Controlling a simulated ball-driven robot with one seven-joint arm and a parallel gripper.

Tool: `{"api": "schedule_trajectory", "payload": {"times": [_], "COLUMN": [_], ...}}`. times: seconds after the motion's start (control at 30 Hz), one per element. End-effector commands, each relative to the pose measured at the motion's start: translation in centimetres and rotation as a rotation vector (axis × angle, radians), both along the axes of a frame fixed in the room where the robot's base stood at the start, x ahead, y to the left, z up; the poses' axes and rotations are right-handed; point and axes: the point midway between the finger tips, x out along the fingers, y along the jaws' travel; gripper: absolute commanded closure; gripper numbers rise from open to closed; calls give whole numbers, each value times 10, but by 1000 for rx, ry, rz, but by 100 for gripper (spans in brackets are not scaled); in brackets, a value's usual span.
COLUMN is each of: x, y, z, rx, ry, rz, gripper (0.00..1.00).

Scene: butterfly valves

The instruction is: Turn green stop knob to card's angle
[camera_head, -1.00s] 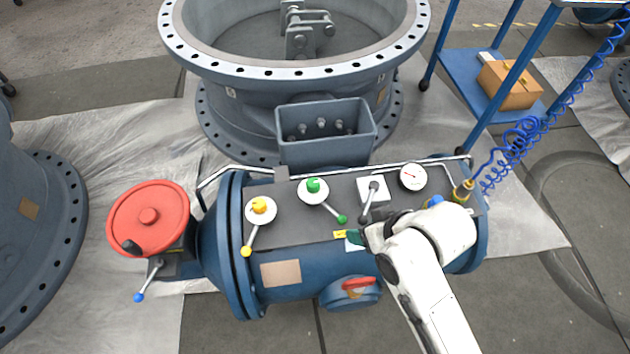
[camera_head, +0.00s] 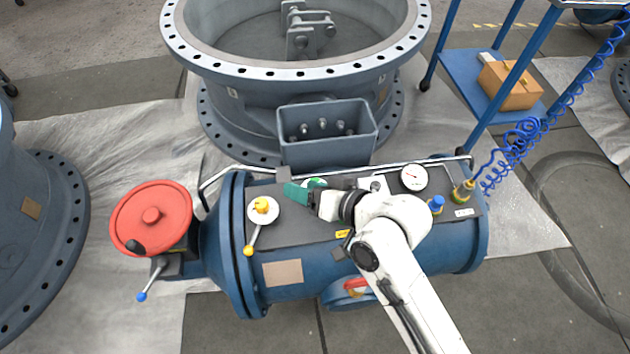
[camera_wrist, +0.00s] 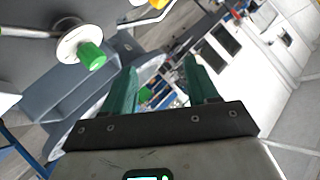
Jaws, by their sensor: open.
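The green stop knob (camera_head: 316,183) sits on a white disc on the dark top plate of the blue valve body. In the head view my gripper and arm partly cover it, and its green-tipped lever is hidden. In the wrist view the green knob (camera_wrist: 92,56) stands on its white disc, left of my fingers and apart from them. A metal rod runs left from it. My gripper (camera_head: 297,193) has teal fingers, also seen in the wrist view (camera_wrist: 158,80), spread with nothing between them. A small yellow label (camera_head: 342,234) lies below; I cannot tell whether it is the card.
A yellow knob (camera_head: 262,206) with a yellow-tipped lever is left of the green one. A gauge (camera_head: 413,177), a blue knob (camera_head: 436,204) and a brass fitting (camera_head: 463,190) stand right. A metal rail and grey box (camera_head: 326,145) lie behind. A red handwheel (camera_head: 152,220) is far left.

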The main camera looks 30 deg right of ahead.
Motion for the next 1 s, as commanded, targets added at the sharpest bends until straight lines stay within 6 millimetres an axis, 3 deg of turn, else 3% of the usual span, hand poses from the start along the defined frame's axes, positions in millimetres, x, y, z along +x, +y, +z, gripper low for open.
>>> {"api": "schedule_trajectory", "payload": {"times": [0.1, 0.23, 0.4, 0.53, 0.67, 0.77, 1.0], "x": [32, 58, 82, 95, 102, 104, 86], "y": [29, 47, 49, 39, 23, 12, 4], "z": [35, 75, 116, 131, 130, 116, 48], "rx": [258, 580, 1015, 1351, 1675, 1911, 2378], "ry": [-133, -253, -369, -433, -485, -519, -631], "rz": [-31, -88, -189, -294, -430, -560, -979], "gripper": [42, 42, 42, 42, 42, 42, 42]}}
